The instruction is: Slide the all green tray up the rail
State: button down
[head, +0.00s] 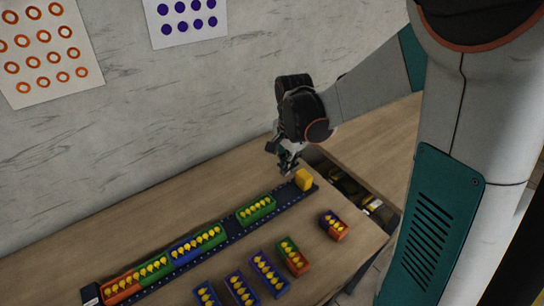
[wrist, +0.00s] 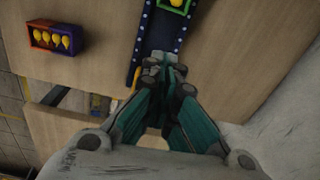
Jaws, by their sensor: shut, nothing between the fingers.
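The all green tray (head: 257,210) holds a row of yellow balloon-shaped pieces and sits on the dark rail (head: 222,229), apart from the other trays there. Its near end also shows at the top edge in the wrist view (wrist: 175,6), with most of it out of frame. My gripper (head: 287,168) is shut and empty, above the upper right end of the rail, near a yellow block (head: 304,180). In the wrist view my fingertips (wrist: 166,62) point at the rail, with the green tray beyond them. The fingers hide part of the rail end.
Lower left on the rail stands a joined row of orange, green and blue trays (head: 185,250). Several mixed-colour trays (head: 270,273) lie on the table in front. An orange and purple tray (head: 333,225) lies at right. An opening with dark contents (head: 355,190) lies beyond the rail end.

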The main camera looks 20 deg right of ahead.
aim_at(265, 202)
jog(key=shift+m, duration=0.4)
jog(key=f+b, duration=0.1)
jog(key=f, duration=0.2)
jog(key=f+b, duration=0.1)
jog(key=f, duration=0.3)
jog(key=d+f+b, duration=0.1)
jog(key=f, duration=0.2)
jog(key=shift+w+f, duration=0.25)
jog(key=shift+f, duration=0.15)
jog(key=a, duration=0.1)
jog(key=b, duration=0.1)
jog(key=s+a, duration=0.1)
jog(key=shift+a+f, duration=0.3)
jog(key=shift+a, duration=0.05)
jog(key=shift+s+a+b, duration=0.15)
jog(key=shift+a+b, duration=0.15)
jog(key=shift+a, duration=0.2)
jog(key=shift+r, duration=0.1)
jog(key=a, duration=0.1)
jog(key=s+a, duration=0.1)
jog(key=a, duration=0.3)
jog(key=shift+s+a, duration=0.25)
jog(key=shift+s, duration=0.1)
jog(key=shift+d, duration=0.1)
